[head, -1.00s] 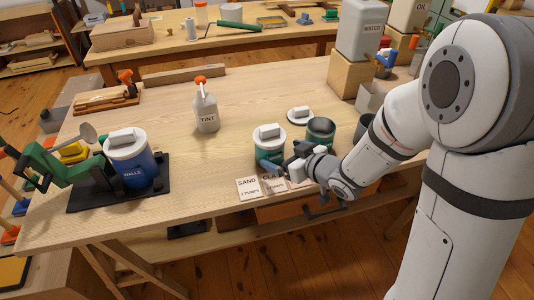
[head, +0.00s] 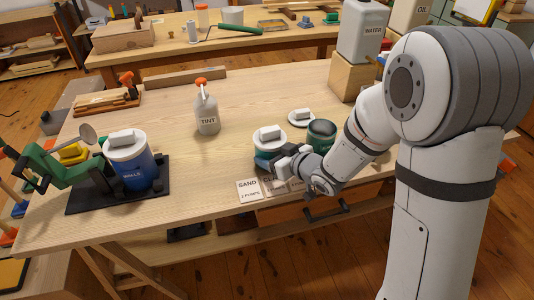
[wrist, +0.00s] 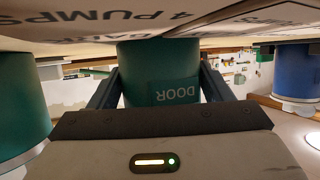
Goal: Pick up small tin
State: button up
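The small green tin (head: 268,149) stands upright on the workbench with a white lid (head: 270,136) on top. In the upside-down wrist view its green side (wrist: 160,75) shows the label DOOR. My gripper (head: 266,163) is low at the tin's near side and partly hides it in the head view. In the wrist view my gripper's fingers (wrist: 160,88) are spread, one on each side of the tin. I cannot tell whether either finger touches it.
An open green tin (head: 321,134) stands close on the right, its loose lid (head: 301,118) behind. Cards, including SAND (head: 249,190), lie in front. A TINT bottle (head: 207,112) and blue WALLS tin (head: 134,170) stand left. The bench middle is clear.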

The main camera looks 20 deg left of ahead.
jog(key=c, duration=0.6)
jog(key=shift+c, duration=0.2)
jog(key=shift+r, duration=0.1)
